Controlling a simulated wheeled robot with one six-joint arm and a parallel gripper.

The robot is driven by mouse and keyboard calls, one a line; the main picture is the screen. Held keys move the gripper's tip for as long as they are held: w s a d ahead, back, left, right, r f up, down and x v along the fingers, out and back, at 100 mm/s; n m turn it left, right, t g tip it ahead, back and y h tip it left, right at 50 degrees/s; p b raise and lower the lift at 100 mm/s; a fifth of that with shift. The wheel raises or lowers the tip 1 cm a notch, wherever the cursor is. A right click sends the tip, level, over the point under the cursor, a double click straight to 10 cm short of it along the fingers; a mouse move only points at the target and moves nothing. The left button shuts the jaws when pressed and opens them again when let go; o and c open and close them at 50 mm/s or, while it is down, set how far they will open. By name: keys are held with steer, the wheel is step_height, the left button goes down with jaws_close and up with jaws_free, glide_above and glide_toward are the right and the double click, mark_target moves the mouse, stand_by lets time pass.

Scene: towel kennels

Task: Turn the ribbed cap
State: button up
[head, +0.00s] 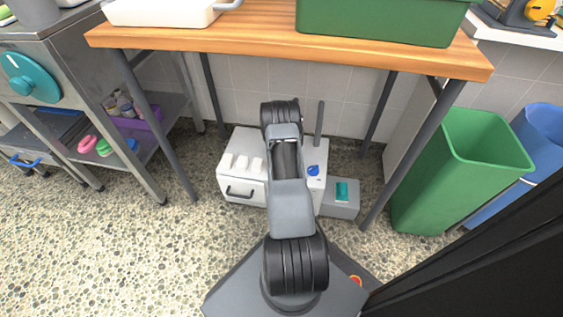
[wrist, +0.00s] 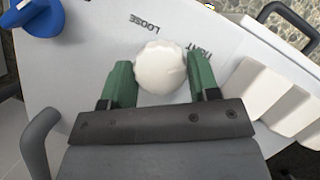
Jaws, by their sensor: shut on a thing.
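The ribbed cap (wrist: 160,67) is white and round with a scalloped edge. It sits on a pale panel (wrist: 100,35) of the white unit, beside the printed words LOOSE and TIGHT. My gripper (wrist: 161,76) has its two green fingers on either side of the cap, closed against its edge. In the head view my arm reaches down to the white unit (head: 241,188) under the table and hides the cap and my fingertips.
A blue knob (head: 313,170) and an upright grey bar (head: 320,124) stand on the unit, right of my arm. White wedge-like blocks (wrist: 258,88) are close to my right finger. The wooden table (head: 260,42) overhangs the unit. A green bin (head: 455,170) stands right.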

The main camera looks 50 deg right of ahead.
steer(key=o, duration=0.9)
steer(key=p+v, duration=0.4)
steer(key=v, duration=0.9)
steer(key=shift+w+r, duration=0.2)
steer(key=shift+r, duration=0.1)
